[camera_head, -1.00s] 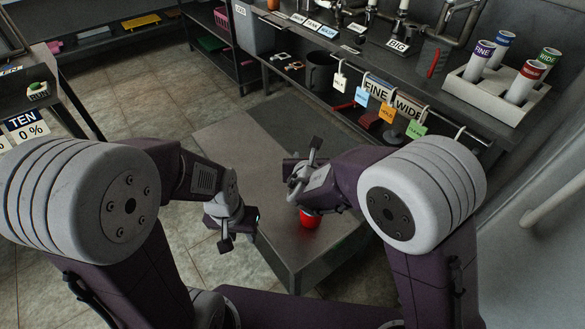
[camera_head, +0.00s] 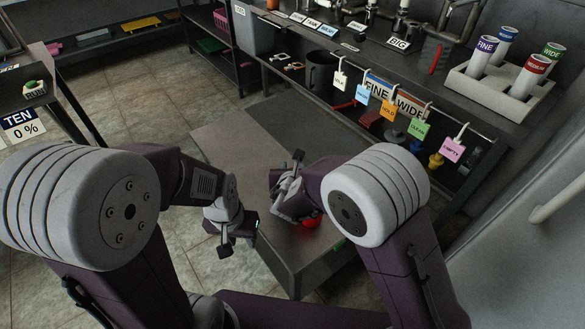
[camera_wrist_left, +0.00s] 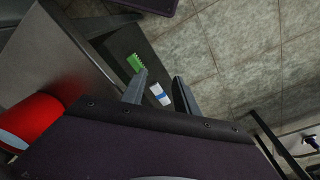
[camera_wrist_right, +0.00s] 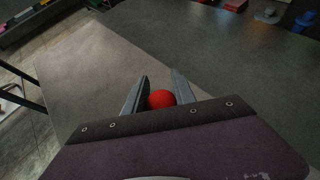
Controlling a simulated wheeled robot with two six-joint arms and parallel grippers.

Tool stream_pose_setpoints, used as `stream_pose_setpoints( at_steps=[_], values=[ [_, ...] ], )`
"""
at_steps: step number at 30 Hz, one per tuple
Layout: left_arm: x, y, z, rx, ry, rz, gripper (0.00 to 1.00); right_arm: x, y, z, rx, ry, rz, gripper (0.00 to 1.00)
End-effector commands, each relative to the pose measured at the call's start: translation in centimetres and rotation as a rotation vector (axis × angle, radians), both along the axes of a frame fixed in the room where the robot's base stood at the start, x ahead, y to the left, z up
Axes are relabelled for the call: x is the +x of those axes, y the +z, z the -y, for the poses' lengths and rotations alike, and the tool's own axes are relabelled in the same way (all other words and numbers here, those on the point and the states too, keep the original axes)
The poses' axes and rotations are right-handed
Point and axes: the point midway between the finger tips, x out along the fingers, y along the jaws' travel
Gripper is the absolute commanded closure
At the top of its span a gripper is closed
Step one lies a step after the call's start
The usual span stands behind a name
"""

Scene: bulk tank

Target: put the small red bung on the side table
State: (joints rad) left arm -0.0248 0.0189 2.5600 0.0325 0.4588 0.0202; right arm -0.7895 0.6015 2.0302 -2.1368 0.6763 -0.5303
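A small round red bung (camera_wrist_right: 161,99) shows in the right wrist view between the fingers of my right gripper (camera_wrist_right: 161,76), touching both sides. In the head view this gripper (camera_head: 285,168) is above the low grey table (camera_head: 275,240), and its body hides the bung. A larger red cylinder (camera_head: 311,222) shows partly behind my right wrist. A red cylinder with a pale end (camera_wrist_left: 32,118) is close by at the left of the left wrist view. My left gripper (camera_head: 228,243) is open and empty, beside the table's left edge; its fingers show in the left wrist view (camera_wrist_left: 160,75).
A dark workbench (camera_head: 400,70) with pipes, hanging coloured tags and a rack of tubes (camera_head: 500,85) stands at the back right. A stand with a "TEN 0 %" sign (camera_head: 22,124) is at the left. Tiled floor (camera_head: 120,85) is clear between. The table's far part is bare.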

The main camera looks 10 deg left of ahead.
Motion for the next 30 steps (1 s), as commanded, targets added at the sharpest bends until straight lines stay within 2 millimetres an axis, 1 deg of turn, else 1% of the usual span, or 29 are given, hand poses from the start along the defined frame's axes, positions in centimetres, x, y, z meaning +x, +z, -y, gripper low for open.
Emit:
stream_pose_setpoints(
  at_steps=[1,2,10,13,17,24,30],
  values=[
    [0.0,0.0,0.0,0.0,0.0,0.0,0.64,0.0,0.0,0.0,0.0,0.0,0.0,0.52],
    [0.0,0.0,0.0,0.0,0.0,0.0,0.64,0.0,0.0,0.0,0.0,0.0,0.0,0.49],
    [0.0,0.1,0.0,0.0,0.0,0.0,0.64,0.0,0.1,0.0,0.0,0.0,0.0,0.49],
    [0.0,0.5,0.0,0.0,0.0,0.0,0.64,-0.2,0.6,0.0,0.001,0.001,0.0,0.49],
    [0.0,1.1,0.0,0.0,0.0,0.0,0.64,-1.8,1.7,0.1,0.0,0.002,0.0,0.49],
    [0.0,2.6,0.0,0.0,0.0,0.0,0.64,-6.1,4.4,0.6,0.001,0.004,0.0,0.49],
    [0.0,3.6,0.0,0.0,0.0,0.0,0.64,-9.1,6.1,1.0,0.001,0.003,0.001,0.49]
  ],
)
